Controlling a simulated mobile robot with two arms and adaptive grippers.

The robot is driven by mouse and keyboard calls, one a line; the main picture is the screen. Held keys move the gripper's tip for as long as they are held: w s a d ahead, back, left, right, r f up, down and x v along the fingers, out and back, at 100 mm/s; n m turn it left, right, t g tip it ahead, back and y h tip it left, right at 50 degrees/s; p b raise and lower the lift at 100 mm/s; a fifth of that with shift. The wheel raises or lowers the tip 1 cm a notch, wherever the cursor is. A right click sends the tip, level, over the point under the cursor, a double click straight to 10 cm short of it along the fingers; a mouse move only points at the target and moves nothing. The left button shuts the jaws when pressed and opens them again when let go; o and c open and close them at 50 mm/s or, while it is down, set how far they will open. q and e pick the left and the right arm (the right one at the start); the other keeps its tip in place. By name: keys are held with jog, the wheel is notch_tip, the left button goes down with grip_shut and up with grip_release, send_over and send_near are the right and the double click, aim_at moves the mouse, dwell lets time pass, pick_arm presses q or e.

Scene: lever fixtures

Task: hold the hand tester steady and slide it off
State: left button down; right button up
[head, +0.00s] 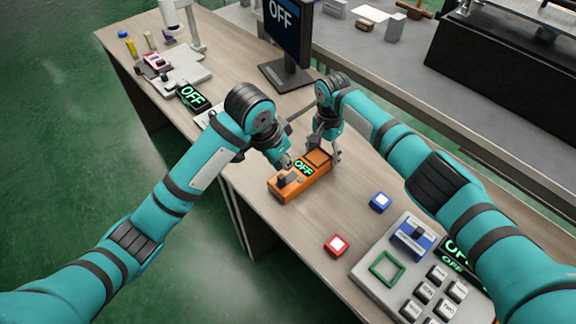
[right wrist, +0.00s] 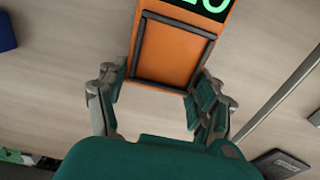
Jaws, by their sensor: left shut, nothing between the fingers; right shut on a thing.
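The hand tester (head: 316,181) is an orange box lying on the wooden bench, with a green-lettered display reading OFF and a dark slider knob (head: 282,181) at its near left end. My right gripper (head: 325,151) is shut on the tester's far end. In the right wrist view the fingers stand on both sides of the orange body (right wrist: 172,52), around its dark-framed panel. My left gripper (head: 285,163) is shut and empty, just above the tester near the knob end. Whether its fingertips touch the knob cannot be told.
A red button block (head: 337,244) and a blue one (head: 380,202) stand right of the tester. A grey panel (head: 372,285) with several keys is at lower right. A monitor (head: 287,40) reading OFF and another fixture (head: 180,68) stand farther back. Bare bench lies in front of the tester.

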jog(key=shift+a, duration=0.2)
pick_arm(q)
jog(key=v, duration=0.5)
jog(key=shift+r, duration=0.3)
pick_arm(e)
jog(key=o, duration=1.4)
jog(key=shift+s, duration=0.1)
